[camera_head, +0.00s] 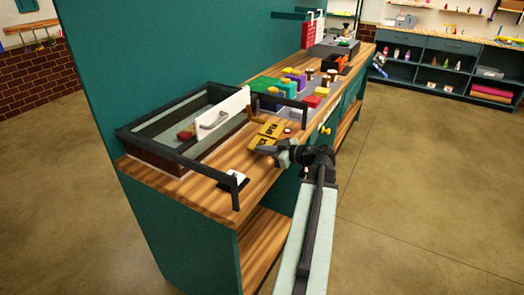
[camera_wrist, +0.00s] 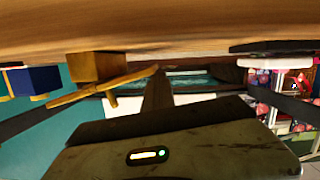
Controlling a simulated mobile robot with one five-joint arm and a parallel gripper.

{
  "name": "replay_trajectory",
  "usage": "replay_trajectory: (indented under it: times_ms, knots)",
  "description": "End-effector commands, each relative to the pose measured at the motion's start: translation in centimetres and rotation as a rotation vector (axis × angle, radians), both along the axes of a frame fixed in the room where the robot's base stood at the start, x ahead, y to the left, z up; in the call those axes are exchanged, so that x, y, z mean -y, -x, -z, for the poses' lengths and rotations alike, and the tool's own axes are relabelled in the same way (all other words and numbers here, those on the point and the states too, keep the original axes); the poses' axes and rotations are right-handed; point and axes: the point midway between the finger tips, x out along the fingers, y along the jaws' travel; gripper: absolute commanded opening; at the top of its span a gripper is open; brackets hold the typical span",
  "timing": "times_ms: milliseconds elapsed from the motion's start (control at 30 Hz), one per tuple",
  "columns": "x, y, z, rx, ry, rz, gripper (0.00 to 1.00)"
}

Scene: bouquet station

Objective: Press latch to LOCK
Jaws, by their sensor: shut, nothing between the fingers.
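The latch looks like a brass lever on a post (camera_head: 254,113), beside the white drawer front (camera_head: 222,116) in the head view. In the wrist view a long brass lever (camera_wrist: 112,88) lies slanted by a brass block. My gripper (camera_head: 259,150) is shut and empty, low over the bench by these plates. I cannot tell whether it touches anything.
A black rail (camera_head: 236,196) runs around the drawer box and along the bench front near my gripper. Coloured blocks (camera_head: 286,87) stand farther back. The floor at right is clear.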

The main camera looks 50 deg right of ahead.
Motion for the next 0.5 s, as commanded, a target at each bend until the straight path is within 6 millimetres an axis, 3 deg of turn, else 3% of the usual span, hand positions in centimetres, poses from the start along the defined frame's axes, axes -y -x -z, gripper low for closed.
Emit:
replay_trajectory:
  times_ms: [233,467,500]
  knots:
    - [0.1,0.2,-0.5,-0.006,0.003,0.004,0.00]
    - [-1.4,0.1,-5.3,-0.002,0.002,-0.002,0.00]
    - [-1.1,1.3,-4.8,-0.001,0.002,0.002,0.00]
